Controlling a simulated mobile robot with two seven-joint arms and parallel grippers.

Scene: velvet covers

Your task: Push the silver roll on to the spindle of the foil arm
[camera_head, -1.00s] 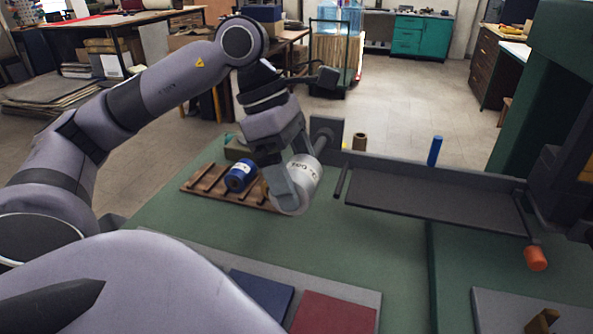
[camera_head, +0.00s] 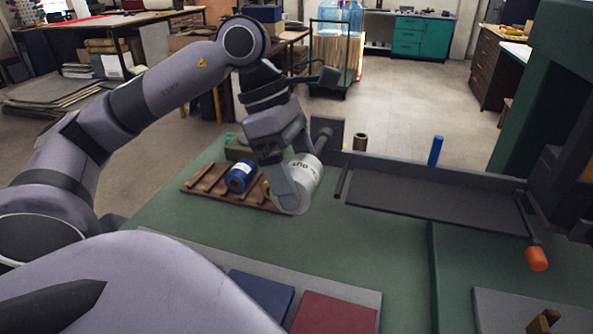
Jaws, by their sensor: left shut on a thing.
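The silver roll (camera_head: 309,175), pale with dark lettering, is in my left gripper (camera_head: 285,190), which is shut on it. The roll's upper end is at or very near the spindle in the picture. I cannot tell how far, if at all, the roll is on it. My right gripper is not in view.
A blue roll (camera_head: 240,176) lies on a slatted wooden rack (camera_head: 204,184) to the left. A brown roll (camera_head: 360,142) and a blue peg (camera_head: 435,151) stand behind the foil arm's grey tray (camera_head: 430,196). Blue (camera_head: 262,292) and red (camera_head: 334,314) covers lie in front.

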